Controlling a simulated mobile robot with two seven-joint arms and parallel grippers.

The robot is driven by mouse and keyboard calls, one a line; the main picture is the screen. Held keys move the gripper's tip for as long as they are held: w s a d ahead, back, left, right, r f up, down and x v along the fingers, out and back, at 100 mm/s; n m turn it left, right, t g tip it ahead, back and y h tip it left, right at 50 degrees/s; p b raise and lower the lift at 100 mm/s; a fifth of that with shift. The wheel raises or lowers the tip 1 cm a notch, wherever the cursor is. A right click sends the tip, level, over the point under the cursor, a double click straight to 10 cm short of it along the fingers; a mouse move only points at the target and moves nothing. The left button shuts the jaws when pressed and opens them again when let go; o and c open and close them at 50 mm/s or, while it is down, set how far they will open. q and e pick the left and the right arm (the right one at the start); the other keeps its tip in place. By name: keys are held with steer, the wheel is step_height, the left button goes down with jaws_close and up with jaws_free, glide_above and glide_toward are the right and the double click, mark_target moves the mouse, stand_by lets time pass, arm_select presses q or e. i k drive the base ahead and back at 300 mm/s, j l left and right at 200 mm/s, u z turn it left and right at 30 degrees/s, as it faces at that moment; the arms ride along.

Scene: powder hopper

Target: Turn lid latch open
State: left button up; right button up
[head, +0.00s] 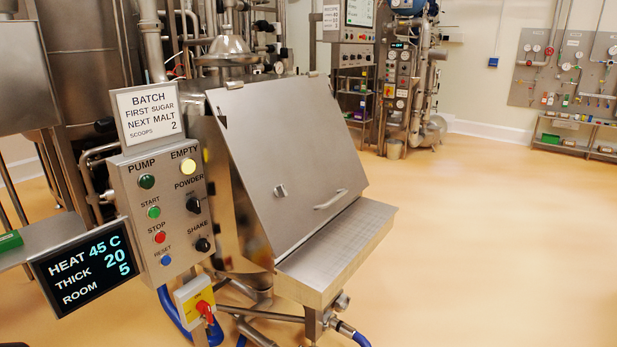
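The powder hopper's steel lid (290,150) is a large sloping panel in the middle of the head view, and it lies shut. A small metal latch (280,190) sits on the lower middle of the lid. Its exact turn is too small to tell. A bar handle (331,200) is fixed to the lid to the right of the latch, near the lower edge. Neither of my grippers is in view, and nothing touches the latch or the handle.
A steel ledge (340,245) juts out below the lid. A control panel (165,210) with buttons and knobs stands to the left, with a batch sign (149,112) above and a dark display (88,265) beside it. Open floor (480,240) lies to the right.

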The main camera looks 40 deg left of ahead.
mark_target(280, 191)
steer(key=i, duration=2.45)
steer(key=i+u, duration=0.3)
steer(key=i+l+u, duration=0.2)
steer(key=i+u, duration=0.15)
steer(key=u, duration=1.3)
steer(key=i+l, duration=0.05)
